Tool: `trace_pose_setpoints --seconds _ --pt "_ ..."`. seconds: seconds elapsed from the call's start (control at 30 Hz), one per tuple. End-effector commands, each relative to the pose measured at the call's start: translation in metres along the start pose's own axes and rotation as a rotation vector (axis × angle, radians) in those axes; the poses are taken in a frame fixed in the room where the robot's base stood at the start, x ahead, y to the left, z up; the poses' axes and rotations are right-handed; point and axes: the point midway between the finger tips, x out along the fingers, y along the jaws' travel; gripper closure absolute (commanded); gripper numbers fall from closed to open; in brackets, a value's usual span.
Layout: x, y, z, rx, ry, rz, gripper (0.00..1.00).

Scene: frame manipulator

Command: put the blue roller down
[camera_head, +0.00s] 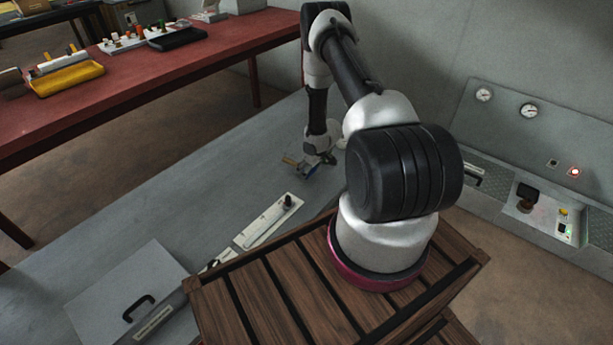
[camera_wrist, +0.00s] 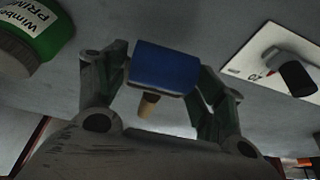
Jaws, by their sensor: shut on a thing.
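The blue roller (camera_wrist: 165,68) is between the two fingers of my gripper (camera_wrist: 164,72) in the wrist view, with a short tan handle end below it. My gripper is shut on it. In the head view my gripper (camera_head: 312,168) is low over the grey table (camera_head: 230,180), with a small patch of the blue roller (camera_head: 309,171) showing. I cannot tell whether the roller touches the table.
A green primer jar (camera_wrist: 32,35) is left of my gripper in the wrist view. A pale plate with a black knob (camera_head: 270,221) lies nearer on the table. A grey panel with a black handle (camera_head: 130,290) lies front left. The table's left middle is clear.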

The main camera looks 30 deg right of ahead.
Motion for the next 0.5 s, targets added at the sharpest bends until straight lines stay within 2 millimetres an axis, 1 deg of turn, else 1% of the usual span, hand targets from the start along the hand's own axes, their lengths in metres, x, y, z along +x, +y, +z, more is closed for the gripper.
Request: trace_pose_setpoints --seconds 0.23,0.3,0.5 --pt "0.033 -0.001 0.015 0.001 -0.003 -0.002 0.57" --pt "0.036 -0.001 0.015 0.000 -0.001 -0.001 0.57" --pt "0.036 -0.001 0.015 0.000 -0.001 -0.001 0.57"
